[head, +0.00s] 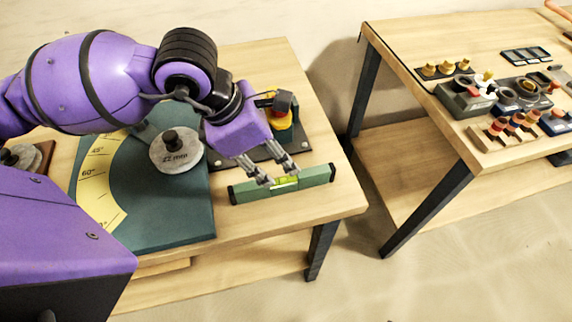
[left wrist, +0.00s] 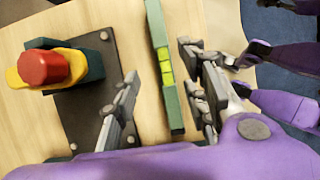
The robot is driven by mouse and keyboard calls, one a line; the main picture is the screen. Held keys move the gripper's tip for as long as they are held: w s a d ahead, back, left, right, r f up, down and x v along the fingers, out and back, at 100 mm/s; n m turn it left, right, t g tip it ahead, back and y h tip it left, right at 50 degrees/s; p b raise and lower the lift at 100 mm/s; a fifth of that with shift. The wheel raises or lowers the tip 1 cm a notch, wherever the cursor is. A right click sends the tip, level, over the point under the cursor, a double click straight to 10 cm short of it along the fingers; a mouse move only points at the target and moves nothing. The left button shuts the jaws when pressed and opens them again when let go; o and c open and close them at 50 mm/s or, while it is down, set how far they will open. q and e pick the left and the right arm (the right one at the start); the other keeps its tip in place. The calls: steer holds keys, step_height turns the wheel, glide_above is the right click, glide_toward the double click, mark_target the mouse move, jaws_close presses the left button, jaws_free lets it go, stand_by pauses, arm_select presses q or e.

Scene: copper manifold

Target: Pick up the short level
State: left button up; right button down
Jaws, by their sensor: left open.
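The short level (head: 317,177) is a green bar with dark end caps and a yellow-green vial in its middle. It lies near the front right edge of the left table. My left gripper (head: 281,177) is open and empty above the level's middle, fingers pointing down. In the left wrist view the level (left wrist: 156,28) runs lengthwise between the two open fingers (left wrist: 158,63), closer to the right-hand one. I cannot tell how far the fingertips are above the table. My right gripper is not in view.
A dark plate with a red-and-yellow part (left wrist: 42,67) sits just behind the level. A teal board with a yellow angle scale (head: 98,190) and a round "22 mm" weight (head: 176,150) is to the left. A second table (head: 420,55) with several fittings stands right, across a gap.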

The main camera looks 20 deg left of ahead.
mark_target(282, 178)
arm_select(q)
steer(key=shift+s+a+f, duration=0.2)
steer(key=shift+s+f, duration=0.4)
steer(key=shift+s, duration=0.05)
steer(key=shift+x, duration=0.95)
steer(key=x, duration=0.4)
steer(key=shift+w+r, duration=0.1)
steer(key=shift+w, duration=0.1)
steer(key=shift+d+f, duration=0.15)
steer(key=shift+f, duration=0.2)
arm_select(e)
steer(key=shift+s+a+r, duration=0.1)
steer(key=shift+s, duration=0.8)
arm_select(q)
steer(key=c, duration=0.8)
jaws_close()
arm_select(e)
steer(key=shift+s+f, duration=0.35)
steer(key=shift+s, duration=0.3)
